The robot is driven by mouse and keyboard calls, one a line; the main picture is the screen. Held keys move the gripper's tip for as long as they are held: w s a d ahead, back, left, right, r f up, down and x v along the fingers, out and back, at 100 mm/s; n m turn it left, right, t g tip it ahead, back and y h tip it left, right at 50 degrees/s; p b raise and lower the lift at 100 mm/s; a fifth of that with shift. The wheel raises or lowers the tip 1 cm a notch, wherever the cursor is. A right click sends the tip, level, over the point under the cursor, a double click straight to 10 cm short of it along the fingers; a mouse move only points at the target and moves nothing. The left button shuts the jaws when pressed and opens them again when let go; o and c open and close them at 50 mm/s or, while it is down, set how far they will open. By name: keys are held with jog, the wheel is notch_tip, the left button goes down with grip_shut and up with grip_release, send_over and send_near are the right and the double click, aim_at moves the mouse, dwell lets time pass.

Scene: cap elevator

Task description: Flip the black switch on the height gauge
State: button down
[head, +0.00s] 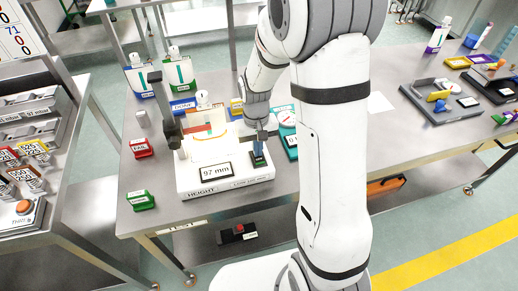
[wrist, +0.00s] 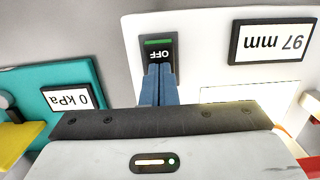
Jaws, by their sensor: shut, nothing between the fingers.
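The height gauge (head: 188,186) is a white box with a dark upright post on the metal table, labelled HEIGHT. Its display (head: 214,171) reads 97 mm, and shows upside down in the wrist view (wrist: 271,42). The black switch (wrist: 157,51), marked OFF with a green strip at its far end, is on the gauge's white top. My gripper (wrist: 158,68) is shut and empty, its blue fingers over the switch's near part, which they hide. In the head view the gripper (head: 258,150) is at the gauge's front right corner. I cannot tell whether the fingertips touch the switch.
A teal device (wrist: 66,76) reading 0 kPa stands beside the gauge. Green and red boxes (head: 140,199) (head: 141,148) lie at the table's left. Bottles and cards stand behind the gauge.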

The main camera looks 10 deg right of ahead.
jog(key=shift+r, duration=0.15)
jog(key=shift+r+p, duration=0.35)
jog(key=shift+p, duration=0.05)
notch_tip(320, 180, up, 13)
jog(key=w+p, duration=0.1)
jog(key=w, duration=0.1)
jog(key=shift+w, duration=0.2)
